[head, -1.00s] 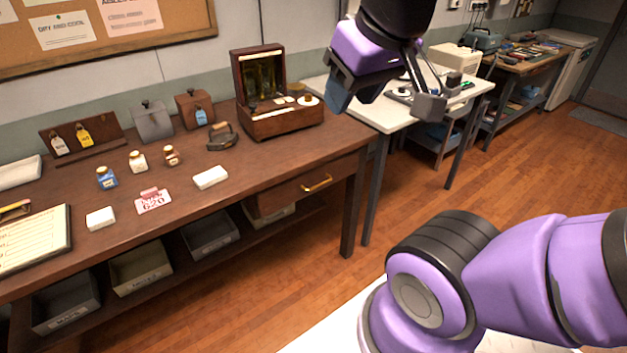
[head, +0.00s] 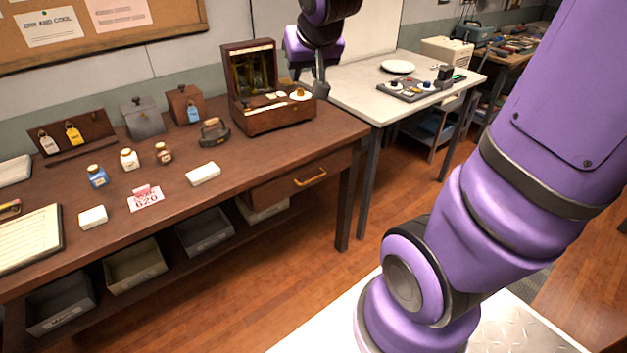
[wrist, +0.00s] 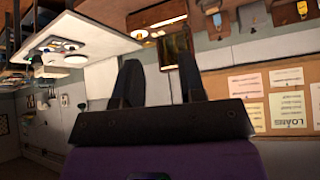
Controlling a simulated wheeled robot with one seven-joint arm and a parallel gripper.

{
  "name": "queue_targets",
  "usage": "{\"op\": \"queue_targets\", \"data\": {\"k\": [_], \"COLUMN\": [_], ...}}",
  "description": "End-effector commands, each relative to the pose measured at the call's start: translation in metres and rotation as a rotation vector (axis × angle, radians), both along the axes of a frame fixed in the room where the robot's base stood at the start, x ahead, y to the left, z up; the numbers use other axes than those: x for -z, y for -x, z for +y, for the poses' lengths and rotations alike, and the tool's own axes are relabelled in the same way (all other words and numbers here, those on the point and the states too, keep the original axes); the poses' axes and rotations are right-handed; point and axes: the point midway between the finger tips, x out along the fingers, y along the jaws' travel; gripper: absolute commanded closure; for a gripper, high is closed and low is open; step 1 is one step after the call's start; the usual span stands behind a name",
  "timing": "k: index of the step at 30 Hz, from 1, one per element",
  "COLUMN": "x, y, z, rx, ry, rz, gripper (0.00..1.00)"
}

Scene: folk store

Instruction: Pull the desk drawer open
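The desk drawer (head: 275,193) is in the right front of the brown wooden desk (head: 245,163). My gripper (head: 309,77) is raised behind and above the desk's right end, near the open wooden box, well away from the handle. Its fingers are partly hidden in the head view. In the wrist view my gripper (wrist: 160,62) shows two dark fingers apart with nothing between them. The drawer is not clear in the wrist view.
The open wooden box (head: 275,122) and an iron (head: 213,132) stand on the desk above the drawer. A white table (head: 350,82) stands to the right. Grey bins (head: 205,233) sit on the shelf below. The floor before the drawer (head: 300,262) is clear.

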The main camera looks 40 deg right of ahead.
Motion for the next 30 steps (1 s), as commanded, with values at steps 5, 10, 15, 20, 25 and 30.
{"op": "queue_targets", "data": {"k": [5, 10, 15, 20, 25, 30], "x": [0.034, 0.070, 0.111, 0.155, 0.204, 0.255], "y": [-0.047, -0.085, -0.116, -0.139, -0.156, -0.164], "z": [-0.029, -0.055, -0.081, -0.104, -0.126, -0.145], "rx": [0.061, 0.106, 0.148, 0.187, 0.229, 0.278], "ry": [-0.030, -0.073, -0.137, -0.213, -0.312, -0.427], "rz": [-0.047, -0.101, -0.157, -0.211, -0.269, -0.331], "gripper": [0.63, 0.63, 0.63, 0.63, 0.63, 0.63]}}
